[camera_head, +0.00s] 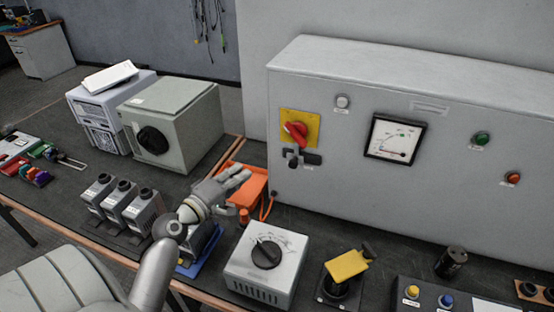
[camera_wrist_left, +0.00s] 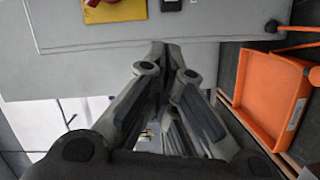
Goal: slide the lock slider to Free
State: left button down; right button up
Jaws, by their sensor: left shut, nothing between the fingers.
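The lock slider (camera_head: 293,163) is a small dark knob on a dark plate, low on the left of the grey cabinet front. It sits just under a red rotary handle (camera_head: 296,131) on a yellow plate (camera_head: 287,116). In the left wrist view, part of a dark piece, probably the slider (camera_wrist_left: 171,5), shows at the top edge beside the yellow plate (camera_wrist_left: 130,10). My left gripper (camera_head: 241,174) is shut and empty, to the left of the slider and apart from it. Its fingertips meet in the left wrist view (camera_wrist_left: 165,47). Slider markings are too small to read.
An orange tray (camera_head: 247,190) lies below my left gripper and also shows in the left wrist view (camera_wrist_left: 270,98). A grey dial box (camera_head: 266,265) and a yellow-topped device (camera_head: 347,266) stand in front of the cabinet. Several grey modules (camera_head: 122,200) stand left.

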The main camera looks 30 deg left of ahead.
aim_at(290, 162)
pick_arm(q)
jog(key=w+d+f+p, duration=0.2)
jog(key=w+d+p, duration=0.1)
jog(key=w, duration=0.8)
jog(key=shift+d+p, duration=0.3)
jog(key=shift+d, duration=0.15)
pick_arm(e)
jog(key=r, duration=0.3)
jog(key=shift+w+a+r, duration=0.15)
jog(key=shift+w+r, duration=0.05)
jog(key=shift+r, duration=0.15)
pick_arm(q)
jog(key=shift+w, duration=0.1)
pick_arm(e)
jog(key=shift+w, duration=0.1)
pick_arm(q)
jog(key=d, duration=0.3)
jog(key=shift+w+d+r+p, duration=0.1)
jog(key=shift+w+d+p, duration=0.15)
jog(key=shift+w+p, duration=0.15)
pick_arm(e)
jog(key=shift+r, duration=0.35)
pick_arm(q)
jog(key=shift+a, duration=0.1)
pick_arm(e)
jog(key=shift+a, duration=0.1)
